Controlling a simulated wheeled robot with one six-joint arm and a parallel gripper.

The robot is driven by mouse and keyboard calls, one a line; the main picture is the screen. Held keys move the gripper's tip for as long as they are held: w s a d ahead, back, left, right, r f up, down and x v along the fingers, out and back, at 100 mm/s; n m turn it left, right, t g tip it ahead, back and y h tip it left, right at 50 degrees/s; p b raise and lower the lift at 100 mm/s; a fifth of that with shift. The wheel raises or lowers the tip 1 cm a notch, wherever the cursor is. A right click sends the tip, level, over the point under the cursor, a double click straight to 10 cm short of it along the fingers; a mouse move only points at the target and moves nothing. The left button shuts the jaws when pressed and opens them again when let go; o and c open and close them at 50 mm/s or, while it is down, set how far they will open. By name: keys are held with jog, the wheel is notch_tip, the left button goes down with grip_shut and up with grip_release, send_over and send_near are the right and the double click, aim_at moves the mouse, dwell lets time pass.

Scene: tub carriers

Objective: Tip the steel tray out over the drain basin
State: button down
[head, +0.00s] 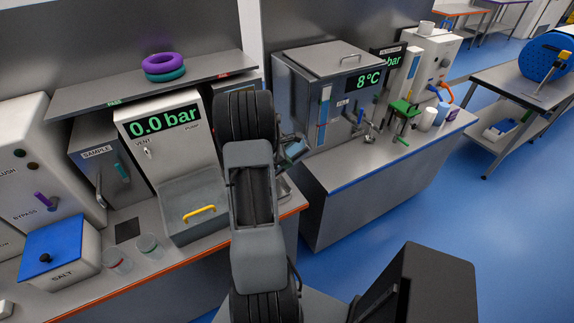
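My arm rises through the middle of the head view and hides much of the bench behind it. A small grey-blue part beside the arm (293,152) looks like part of my wrist or gripper; its fingertips cannot be made out. A bit of a metallic edge (283,188) shows just right of the arm on the bench; whether it belongs to the steel tray or the drain basin I cannot tell. No steel tray or drain basin can be clearly identified.
A blue-lidded SALT box (60,250) and two clear cups stand left. A steel bath (325,100) reading 8°C stands right. Blue floor (470,200) is clear at right.

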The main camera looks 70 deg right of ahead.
jog(key=shift+w+a+g+h+b, duration=0.3)
jog(key=shift+w+g+h+b, duration=0.25)
jog(key=shift+b, duration=0.7)
jog(key=shift+w+a+g+h+b, duration=0.3)
jog(key=shift+g+b, duration=0.45)
jog(key=shift+b, duration=0.45)
jog(key=shift+w, duration=0.1)
jog(key=shift+w+a+r+g+h+b, duration=0.1)
jog(key=shift+w+a+g+h+b, duration=0.35)
jog(key=shift+g+b, duration=0.2)
jog(key=shift+w+a+r+g+h+b, duration=0.1)
jog(key=shift+w+a+g+h+b, duration=0.2)
jog(key=shift+w+g+h+b, duration=0.35)
jog(key=shift+w+a+r+g+h, duration=0.25)
jog(key=shift+w+a+g+h, duration=0.3)
jog(key=shift+g, duration=0.35)
jog(key=shift+w, duration=0.15)
